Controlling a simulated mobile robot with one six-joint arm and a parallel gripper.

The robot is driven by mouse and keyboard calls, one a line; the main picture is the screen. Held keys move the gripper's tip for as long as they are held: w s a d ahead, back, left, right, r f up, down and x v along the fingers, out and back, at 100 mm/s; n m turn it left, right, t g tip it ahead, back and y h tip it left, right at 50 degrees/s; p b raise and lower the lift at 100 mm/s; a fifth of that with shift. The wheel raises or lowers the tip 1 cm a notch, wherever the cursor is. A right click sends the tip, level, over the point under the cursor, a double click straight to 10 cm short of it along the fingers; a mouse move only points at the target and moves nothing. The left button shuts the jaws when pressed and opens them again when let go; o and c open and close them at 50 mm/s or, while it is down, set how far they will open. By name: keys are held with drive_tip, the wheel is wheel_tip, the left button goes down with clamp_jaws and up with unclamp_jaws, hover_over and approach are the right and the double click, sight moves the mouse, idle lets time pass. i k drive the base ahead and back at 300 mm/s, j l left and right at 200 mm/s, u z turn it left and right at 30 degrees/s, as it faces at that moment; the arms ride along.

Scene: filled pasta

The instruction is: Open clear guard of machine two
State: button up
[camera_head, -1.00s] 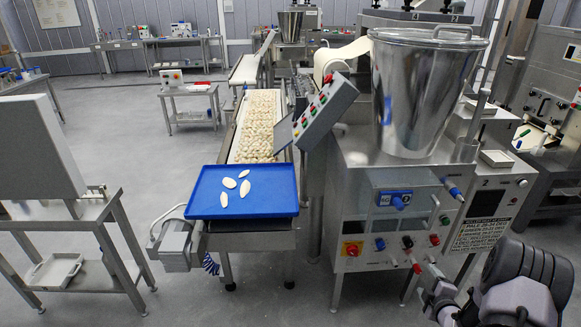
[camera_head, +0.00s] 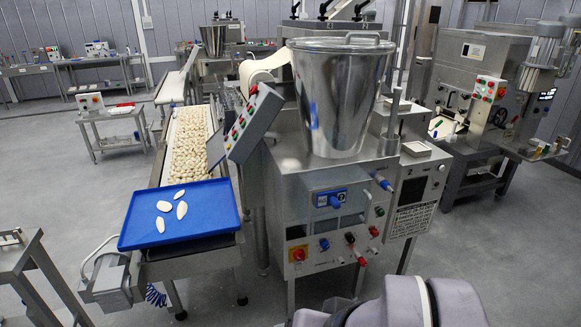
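The nearest machine (camera_head: 290,205) is a steel cabinet with a large lidded steel hopper (camera_head: 336,100) on top. Its front carries a blue switch, several knobs and a red-and-yellow switch (camera_head: 298,254). My arm (camera_head: 395,303) shows at the bottom edge, in front of and below the machine. My gripper is out of the picture.
A conveyor with filled pasta (camera_head: 188,145) runs to a blue tray (camera_head: 200,228) holding a few pale pieces. A tilted button panel (camera_head: 253,122) juts out beside the hopper. Another machine (camera_head: 476,95) stands at the right. Floor (camera_head: 480,262) is open at the lower right.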

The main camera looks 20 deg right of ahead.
sight(365, 219)
drive_tip(key=i+l, duration=0.2)
drive_tip(key=l, duration=0.15)
drive_tip(key=i+l, duration=0.2)
drive_tip(key=l, duration=0.15)
drive_tip(key=i+l, duration=0.2)
drive_tip(key=l, duration=0.1)
